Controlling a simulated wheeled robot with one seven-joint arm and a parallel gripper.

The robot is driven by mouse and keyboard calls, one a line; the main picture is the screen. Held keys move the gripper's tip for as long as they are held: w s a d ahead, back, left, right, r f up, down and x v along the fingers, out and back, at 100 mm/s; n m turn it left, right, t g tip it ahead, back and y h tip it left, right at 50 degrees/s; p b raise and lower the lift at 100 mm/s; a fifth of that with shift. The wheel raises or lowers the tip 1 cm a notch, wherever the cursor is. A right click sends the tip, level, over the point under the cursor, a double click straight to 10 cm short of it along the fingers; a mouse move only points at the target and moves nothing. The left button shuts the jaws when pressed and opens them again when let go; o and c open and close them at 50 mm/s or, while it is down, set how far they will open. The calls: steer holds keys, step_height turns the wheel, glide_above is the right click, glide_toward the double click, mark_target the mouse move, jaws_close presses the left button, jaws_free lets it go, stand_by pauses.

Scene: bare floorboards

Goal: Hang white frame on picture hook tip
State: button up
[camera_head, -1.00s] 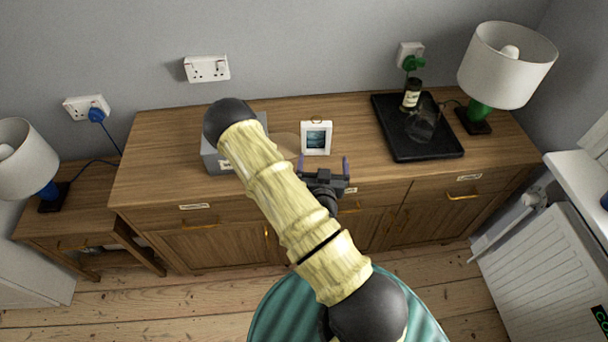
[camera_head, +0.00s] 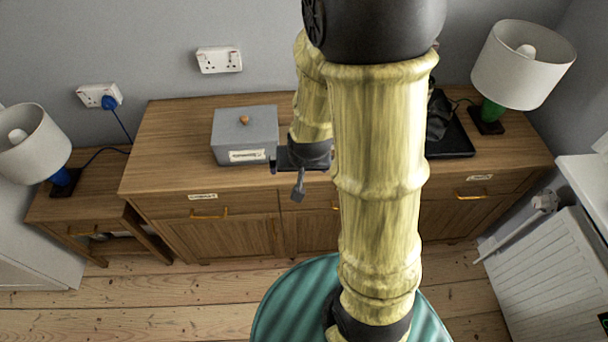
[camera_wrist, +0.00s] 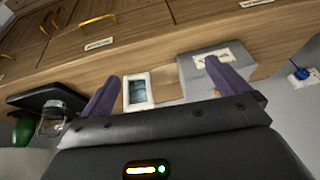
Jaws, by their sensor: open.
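The small white frame (camera_wrist: 141,92) with a dark picture shows in the wrist view, between my fingers in the picture but clear of them. It stands on the sideboard top beside the grey box. In the head view my arm hides it. My gripper (camera_head: 298,188) is above the sideboard's front edge, right of the grey box's front in the picture. I see no picture hook in either current view; my arm covers part of the wall.
A grey lidded box (camera_head: 245,135) stands on the wooden sideboard (camera_head: 165,150). A black tray (camera_head: 455,143), partly hidden, and a green-based lamp (camera_head: 523,65) are at right. A blue-based lamp (camera_head: 32,143) is at left. The wall has a socket (camera_head: 219,60). A radiator (camera_head: 555,270) stands right.

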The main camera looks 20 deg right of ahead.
steer(key=s+a+r+n+g, duration=0.1)
steer(key=s+r+n+g, duration=0.1)
steer(key=s+r, duration=0.3)
steer(key=shift+s+a+r+n+y, duration=0.2)
steer(key=shift+s+n+y, duration=0.1)
steer(key=shift+s+n, duration=0.4)
steer(key=shift+s+f, duration=0.1)
steer(key=shift+r+p, duration=0.35)
